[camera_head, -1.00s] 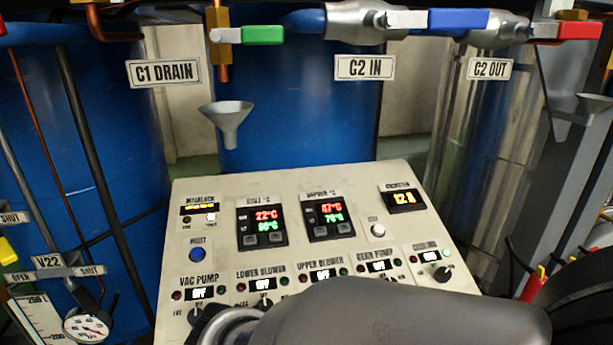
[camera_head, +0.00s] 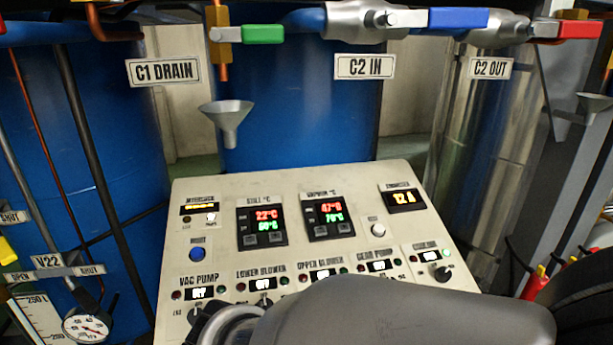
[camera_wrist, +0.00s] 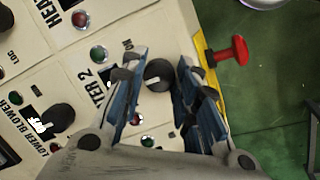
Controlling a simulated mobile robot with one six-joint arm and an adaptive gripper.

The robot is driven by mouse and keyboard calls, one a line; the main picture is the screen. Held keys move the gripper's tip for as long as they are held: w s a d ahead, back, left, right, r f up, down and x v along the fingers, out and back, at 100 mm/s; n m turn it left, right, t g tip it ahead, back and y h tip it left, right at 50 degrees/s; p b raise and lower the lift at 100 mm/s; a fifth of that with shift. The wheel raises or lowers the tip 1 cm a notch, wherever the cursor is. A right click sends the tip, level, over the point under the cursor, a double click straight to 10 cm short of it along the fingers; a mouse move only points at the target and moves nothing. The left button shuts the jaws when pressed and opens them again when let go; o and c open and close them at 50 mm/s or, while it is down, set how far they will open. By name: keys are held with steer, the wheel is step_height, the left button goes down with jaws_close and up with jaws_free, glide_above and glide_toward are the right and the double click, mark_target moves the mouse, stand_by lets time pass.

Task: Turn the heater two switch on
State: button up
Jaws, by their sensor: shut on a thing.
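In the wrist view, the heater two switch is a dark round knob (camera_wrist: 157,73) with a pale pointer mark, on the cream panel beside a partly hidden label ending in "TER 2" (camera_wrist: 97,91). My gripper (camera_wrist: 160,84) has its blue-padded fingers on both sides of this knob and is shut on it. The fingers cover part of the label and panel around it. A green lamp (camera_wrist: 147,141) and a red lamp (camera_wrist: 137,119) show near the knob. In the head view, my arm hides the gripper and this switch.
Another dark knob (camera_wrist: 58,118) sits by the lower blower label in the wrist view. A red mushroom-shaped button (camera_wrist: 239,50) stands out beyond the panel's yellow edge. The upper control panel (camera_head: 290,190) carries several displays. A funnel (camera_head: 227,118) hangs behind it.

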steer(key=m, duration=0.3)
steer(key=m+g+b, duration=0.1)
steer(key=m, duration=0.2)
steer(key=shift+w+y, duration=0.1)
steer(key=shift+y, duration=0.2)
steer(key=m+y+b, duration=0.1)
steer(key=m, duration=0.4)
steer(key=shift+g, duration=0.3)
steer(key=o, duration=1.1)
steer(key=shift+c, duration=0.2)
steer(key=shift+r, duration=0.15)
step_height(320, 180, up, 12)
steer(key=s, duration=0.1)
steer(key=shift+s+d, duration=0.15)
steer(key=shift+s, duration=0.25)
